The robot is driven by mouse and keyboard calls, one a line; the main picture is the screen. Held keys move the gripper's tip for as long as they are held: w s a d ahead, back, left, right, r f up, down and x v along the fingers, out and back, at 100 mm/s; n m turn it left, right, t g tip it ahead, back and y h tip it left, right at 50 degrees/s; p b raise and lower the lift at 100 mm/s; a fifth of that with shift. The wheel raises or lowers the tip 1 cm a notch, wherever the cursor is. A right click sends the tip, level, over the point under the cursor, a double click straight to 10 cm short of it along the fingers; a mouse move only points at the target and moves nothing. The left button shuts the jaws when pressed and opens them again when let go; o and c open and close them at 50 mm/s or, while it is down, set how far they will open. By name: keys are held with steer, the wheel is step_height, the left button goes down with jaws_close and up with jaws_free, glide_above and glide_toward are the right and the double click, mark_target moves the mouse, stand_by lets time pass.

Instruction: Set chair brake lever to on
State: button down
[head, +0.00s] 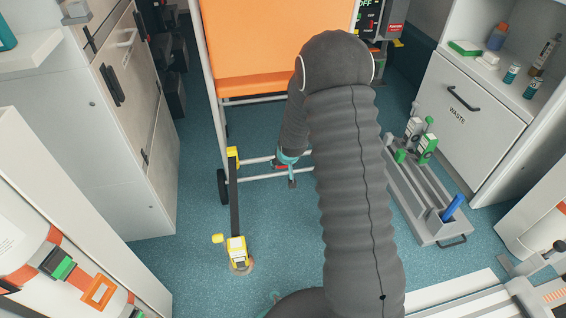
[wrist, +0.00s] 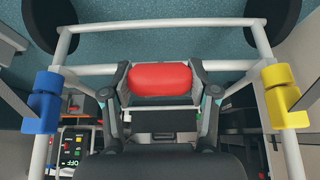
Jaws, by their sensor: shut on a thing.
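The orange chair (head: 250,45) stands on its pale metal frame at the back centre of the head view. Its brake lever has a red pad (wrist: 160,78), seen close up in the wrist view at the frame's crossbar (wrist: 235,65). My gripper (wrist: 160,80) is shut on this red pad, one finger at each end. In the head view my gripper (head: 288,160) is low at the chair's frame, and my arm hides part of the chair. I cannot tell the lever's setting.
A yellow-ended strap (head: 235,200) runs from the chair frame to a floor anchor. Blue floor (head: 180,255) is clear at left front.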

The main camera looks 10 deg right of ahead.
steer(key=shift+s+f, duration=0.2)
steer(key=shift+f, duration=0.15)
steer(key=shift+c, duration=1.4)
jaws_free()
steer(key=shift+w+a, duration=0.1)
steer(key=shift+r, duration=0.1)
steer(key=shift+r, duration=0.25)
steer(key=v, duration=1.1)
steer(key=shift+r, duration=0.25)
